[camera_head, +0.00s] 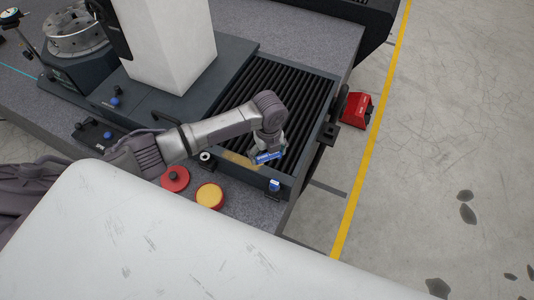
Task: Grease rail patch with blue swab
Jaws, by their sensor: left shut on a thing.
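My left arm reaches in from the left, and its left gripper (272,150) points down over the near end of the dark ribbed bed (292,90). It is shut on the blue swab (266,158), which lies roughly level across the picture. A tan, yellowish patch (238,160) shows just left of the swab, along the near edge of the ribbed bed. I cannot tell whether the swab touches the patch. The fingertips are small and partly hidden. My right gripper is not in view.
A red disc with a dark knob (174,178) and a yellow-topped red tin (210,196) stand on the granite (246,209) near the arm. A small blue-capped part (274,185) sits close by the swab. A white column (168,45) rises behind. A red box (356,109) is at right.

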